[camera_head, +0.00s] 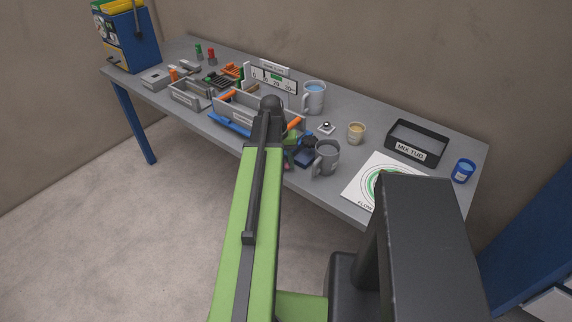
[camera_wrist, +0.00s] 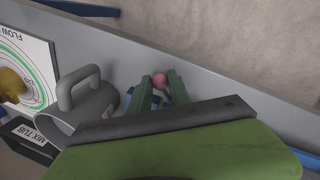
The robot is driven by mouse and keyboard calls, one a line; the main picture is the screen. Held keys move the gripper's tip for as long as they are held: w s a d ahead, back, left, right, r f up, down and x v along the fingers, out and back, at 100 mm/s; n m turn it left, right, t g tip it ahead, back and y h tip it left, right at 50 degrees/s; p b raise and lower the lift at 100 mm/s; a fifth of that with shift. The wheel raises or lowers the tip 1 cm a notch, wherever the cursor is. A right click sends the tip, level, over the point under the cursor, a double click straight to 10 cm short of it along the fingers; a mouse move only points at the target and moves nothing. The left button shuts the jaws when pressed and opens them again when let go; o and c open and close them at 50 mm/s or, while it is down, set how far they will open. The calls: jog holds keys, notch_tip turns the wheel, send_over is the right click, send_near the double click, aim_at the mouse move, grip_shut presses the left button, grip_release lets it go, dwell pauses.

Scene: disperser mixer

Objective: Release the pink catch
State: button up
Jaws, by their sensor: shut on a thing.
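The pink catch (camera_wrist: 160,81) shows as a small round knob in the wrist view, at the tips of my gripper (camera_wrist: 163,88). The two green fingers stand close on either side of it and are shut on it. A blue device (camera_wrist: 157,101) shows partly between and beside the fingers. In the head view my gripper (camera_head: 291,150) is at the table's front edge, mostly behind my arm. The blue device (camera_head: 308,150) shows just right of it. Only a speck of pink is visible there, low by the fingers.
A grey mug (camera_head: 326,158) stands close to the right of my gripper; it also shows in the wrist view (camera_wrist: 84,106). Grey bins (camera_head: 190,95) lie left. A flow target sheet (camera_head: 358,187), beige cup (camera_head: 356,133) and black mix tub (camera_head: 430,157) are right.

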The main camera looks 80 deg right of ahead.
grip_shut()
jog(key=shift+s+d+n, duration=0.1)
jog(key=shift+s+n, duration=0.15)
jog(key=shift+n, duration=0.65)
jog(key=o, duration=0.9)
grip_release()
